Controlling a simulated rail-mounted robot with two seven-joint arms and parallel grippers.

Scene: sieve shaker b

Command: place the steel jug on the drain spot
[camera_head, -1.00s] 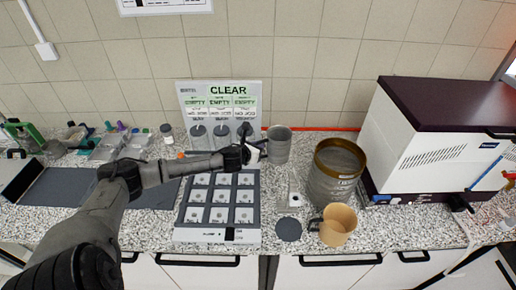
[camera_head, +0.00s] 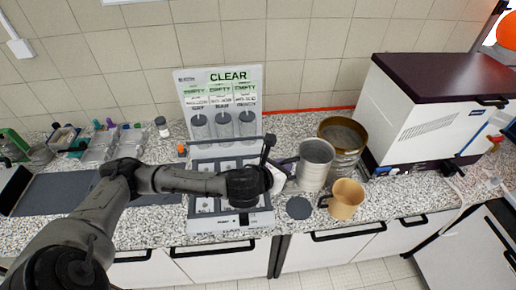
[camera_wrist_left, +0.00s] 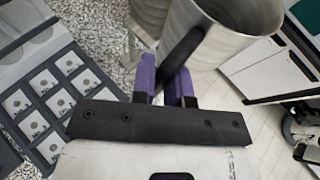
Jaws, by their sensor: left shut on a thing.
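The steel jug (camera_head: 316,168) is a grey metal cylinder, open at the top and roughly upright. My left gripper (camera_head: 291,172) is shut on its black handle, with purple fingers on both sides of it in the left wrist view (camera_wrist_left: 167,82). The jug's body (camera_wrist_left: 245,35) fills the upper right there. It seems to be held above the counter, overlapping the brass-rimmed sieve in the head view. A round dark grey spot (camera_head: 299,208), which fits the drain spot, lies on the counter below and slightly left of the jug. My right gripper is not in view.
The brass-rimmed sieve (camera_head: 343,133) stands right behind the jug. A tan mug (camera_head: 346,199) stands just right of the dark spot. The grey tray of square cells (camera_head: 232,223) is to the left. A white machine with a dark lid (camera_head: 433,115) stands at the right.

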